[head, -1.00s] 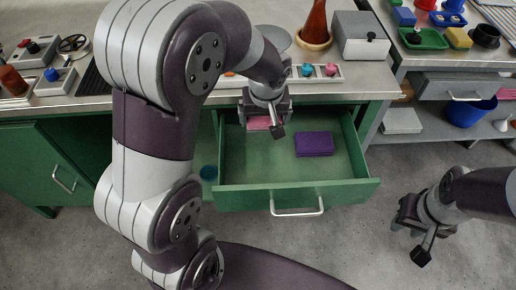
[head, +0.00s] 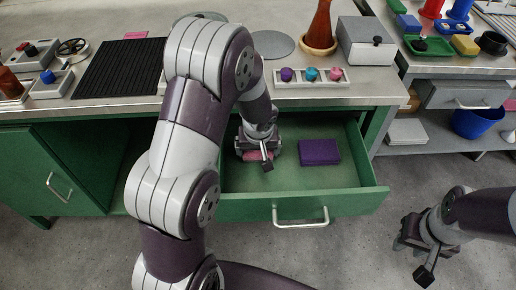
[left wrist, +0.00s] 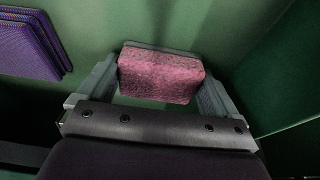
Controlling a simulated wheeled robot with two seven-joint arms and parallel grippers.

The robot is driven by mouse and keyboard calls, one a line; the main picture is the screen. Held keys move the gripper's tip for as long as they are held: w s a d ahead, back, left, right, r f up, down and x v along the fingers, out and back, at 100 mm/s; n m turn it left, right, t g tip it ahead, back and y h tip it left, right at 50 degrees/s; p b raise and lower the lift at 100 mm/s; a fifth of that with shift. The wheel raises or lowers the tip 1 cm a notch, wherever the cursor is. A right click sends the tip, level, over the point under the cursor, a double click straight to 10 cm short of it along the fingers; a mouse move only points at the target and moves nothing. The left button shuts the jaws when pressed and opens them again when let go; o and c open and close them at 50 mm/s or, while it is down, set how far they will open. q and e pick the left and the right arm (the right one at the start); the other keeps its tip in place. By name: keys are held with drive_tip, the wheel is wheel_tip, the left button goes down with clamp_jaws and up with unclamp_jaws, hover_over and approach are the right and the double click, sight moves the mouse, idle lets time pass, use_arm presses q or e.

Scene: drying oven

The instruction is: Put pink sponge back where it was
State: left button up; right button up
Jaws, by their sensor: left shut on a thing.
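The pink sponge (left wrist: 160,76) is between the fingers of my left gripper (left wrist: 155,90), which is shut on it. In the head view the left gripper (head: 258,152) is down inside the open green drawer (head: 345,196), in its left part. There the sponge (head: 258,156) shows only as a small pink patch under the gripper. In the left wrist view the sponge is just above or on the drawer floor; I cannot tell whether it touches. My right gripper (head: 420,245) is open and empty over the floor at the right.
A purple block (head: 319,152), perhaps a stack, lies in the drawer right of the sponge; it also shows in the left wrist view (left wrist: 32,42). The countertop above holds a rack with several coloured knobs (head: 311,75) and a grey box (head: 364,44). The drawer floor between is clear.

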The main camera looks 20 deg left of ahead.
use_arm(q)
drive_tip(key=o, duration=1)
drive_tip(key=shift+c, duration=0.2)
drive_tip(key=shift+f, duration=0.1)
drive_tip(key=p+v, duration=0.4)
drive_tip(key=v, duration=0.8)
drive_tip(key=s+d+m+g+h, duration=0.1)
drive_tip(key=s+m, duration=0.4)
drive_tip(key=s, duration=0.7)
drive_tip(key=shift+s+d, duration=0.3)
drive_tip(key=shift+d, duration=0.35)
